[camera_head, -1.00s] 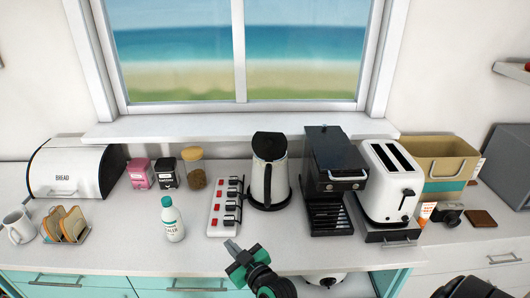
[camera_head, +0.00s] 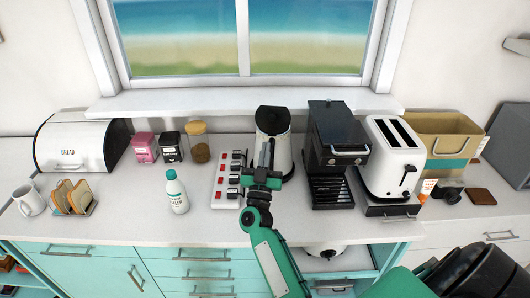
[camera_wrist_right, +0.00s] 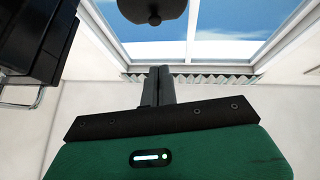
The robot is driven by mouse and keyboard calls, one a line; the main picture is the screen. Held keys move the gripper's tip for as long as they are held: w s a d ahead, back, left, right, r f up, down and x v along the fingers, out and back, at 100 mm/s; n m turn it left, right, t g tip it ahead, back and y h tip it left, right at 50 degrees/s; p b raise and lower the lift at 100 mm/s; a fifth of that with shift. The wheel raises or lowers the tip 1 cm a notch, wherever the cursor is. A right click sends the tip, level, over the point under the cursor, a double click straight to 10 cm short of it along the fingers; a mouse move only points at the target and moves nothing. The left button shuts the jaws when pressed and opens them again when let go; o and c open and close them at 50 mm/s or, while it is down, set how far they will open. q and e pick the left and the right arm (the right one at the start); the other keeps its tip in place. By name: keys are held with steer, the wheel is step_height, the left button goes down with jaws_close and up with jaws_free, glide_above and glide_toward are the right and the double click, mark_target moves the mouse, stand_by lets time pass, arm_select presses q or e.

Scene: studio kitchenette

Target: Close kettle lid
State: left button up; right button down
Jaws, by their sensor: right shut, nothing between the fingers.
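The kettle (camera_head: 283,153) is light metal with a dark base and stands at the back of the counter. Its black lid (camera_head: 272,120) stands raised at the kettle's top, tilted up and open. My right gripper (camera_head: 267,146) is shut and empty, in front of the kettle and overlapping it in the head view, hiding its handle. Whether the fingers touch the kettle cannot be told. In the right wrist view the closed fingers (camera_wrist_right: 158,85) point toward a dark round piece, apparently the lid (camera_wrist_right: 152,8), cut off by the top edge. My left gripper is not in view.
A power strip (camera_head: 229,180) with red switches lies left of the kettle. A black coffee machine (camera_head: 335,150) stands close on its right, with a white toaster (camera_head: 392,160) beyond. A white bottle (camera_head: 176,192) stands front left. The window sill (camera_head: 240,101) is behind.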

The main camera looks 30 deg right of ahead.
mark_target(269, 125)
steer(key=w+d+r, duration=0.1)
steer(key=w, duration=0.1)
steer(key=w+d+r+b, duration=0.1)
steer(key=w+d, duration=0.1)
steer(key=w+d+b, duration=0.1)
steer(key=w+d, duration=0.1)
steer(key=shift+w+d+r, duration=0.1)
steer(key=shift+d+r, duration=0.1)
steer(key=shift+r, duration=0.2)
steer(key=shift+w+d+b, duration=0.45)
steer(key=shift+w, duration=0.05)
steer(key=shift+w+r, duration=0.1)
steer(key=shift+w, duration=0.05)
